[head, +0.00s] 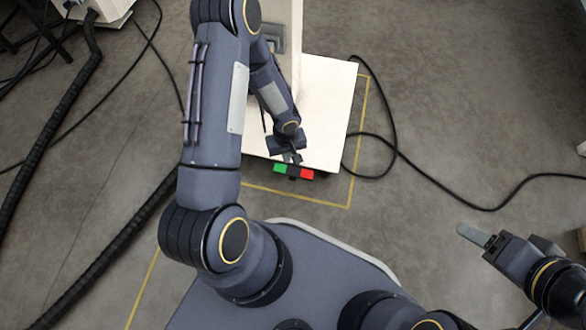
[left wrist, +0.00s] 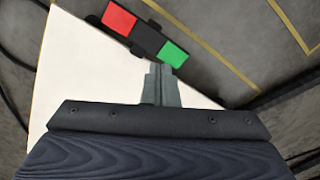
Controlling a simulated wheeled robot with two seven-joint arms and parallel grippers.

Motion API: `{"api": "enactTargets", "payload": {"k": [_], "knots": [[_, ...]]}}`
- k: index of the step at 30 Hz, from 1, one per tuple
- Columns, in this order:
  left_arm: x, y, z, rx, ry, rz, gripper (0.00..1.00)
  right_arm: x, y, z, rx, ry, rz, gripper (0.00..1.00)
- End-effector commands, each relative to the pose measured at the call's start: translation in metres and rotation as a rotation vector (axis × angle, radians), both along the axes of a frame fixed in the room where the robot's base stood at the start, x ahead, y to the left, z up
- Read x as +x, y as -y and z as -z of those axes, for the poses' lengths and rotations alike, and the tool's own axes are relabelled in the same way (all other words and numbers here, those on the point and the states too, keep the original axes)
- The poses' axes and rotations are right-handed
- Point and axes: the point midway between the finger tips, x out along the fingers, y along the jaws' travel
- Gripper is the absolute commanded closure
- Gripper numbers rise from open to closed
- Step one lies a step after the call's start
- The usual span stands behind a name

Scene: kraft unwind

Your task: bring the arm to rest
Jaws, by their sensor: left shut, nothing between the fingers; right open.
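My left gripper (head: 294,158) is at the end of the arm that reaches forward over the white base plate. Its fingers are shut and empty, and they also show closed together in the left wrist view (left wrist: 160,72). The fingertips are close to a black button box with a green button (head: 280,168) and a red button (head: 306,173). In the left wrist view the tips lie near the green button (left wrist: 173,54) and apart from the red button (left wrist: 119,18); I cannot tell whether they touch the box. My right gripper (head: 474,236) is open at the lower right, over bare floor.
The white plate (head: 325,110) carries a white upright post (head: 293,30) beside my left forearm. Yellow floor lines (head: 300,196) frame the plate. Black cables (head: 440,185) cross the floor on the right, and thick dark hoses (head: 60,115) run on the left. The grey floor at right is otherwise mostly clear.

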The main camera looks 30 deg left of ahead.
Motion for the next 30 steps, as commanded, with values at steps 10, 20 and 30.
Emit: {"api": "enactTargets", "payload": {"k": [10, 20, 30], "knots": [[0.000, 0.000, -0.001, 0.000, 0.001, 0.000, 1.00, 0.000, 0.000, 0.000, 0.000, 0.000, 0.000, 0.35], [0.010, -0.027, -0.123, 0.028, 0.110, 0.051, 1.00, 0.000, 0.000, -0.001, 0.000, 0.000, 0.000, 0.35], [-0.058, -0.020, -0.279, -0.039, 0.278, 0.227, 1.00, 0.000, 0.000, -0.002, 0.000, 0.000, 0.000, 0.35]]}}
